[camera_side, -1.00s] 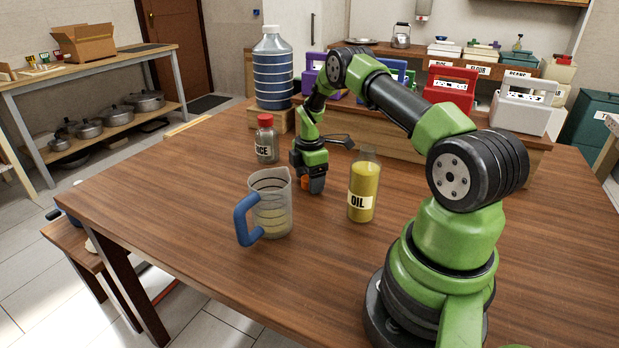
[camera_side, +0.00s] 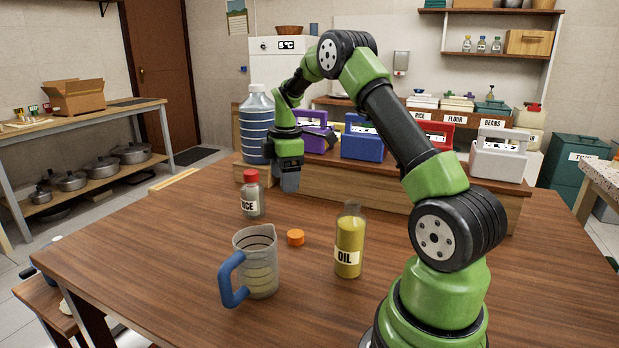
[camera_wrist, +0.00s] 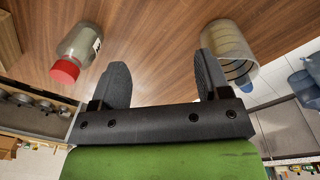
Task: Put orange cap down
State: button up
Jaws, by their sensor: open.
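The orange cap (camera_side: 295,237) lies on the wooden table between the measuring jug and the oil bottle. My gripper (camera_side: 289,183) hangs above the table, up and behind the cap, empty and apart from it. In the wrist view my gripper (camera_wrist: 160,85) has its two fingers spread wide with only bare table between them. The cap is not visible in the wrist view. The oil bottle (camera_side: 349,245), with yellow oil, stands upright with no cap on its neck.
A clear measuring jug (camera_side: 258,265) with a blue handle stands left of the cap. A red-capped sauce bottle (camera_side: 252,197) stands behind it. A large blue water bottle (camera_side: 257,130) and several coloured caddies, including a blue one (camera_side: 363,140), stand on the raised shelf behind.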

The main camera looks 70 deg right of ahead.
jog(key=s+a+r+m+t, duration=0.35)
jog(key=a+r+m, duration=0.25)
jog(key=a+r, duration=0.75)
jog(key=s+a+m+t+y, duration=0.2)
jog(key=s+a+m, duration=0.5)
jog(key=s+a, duration=0.4)
jog(key=s+r+t, duration=0.1)
jog(key=s, duration=0.3)
jog(key=shift+a, duration=0.35)
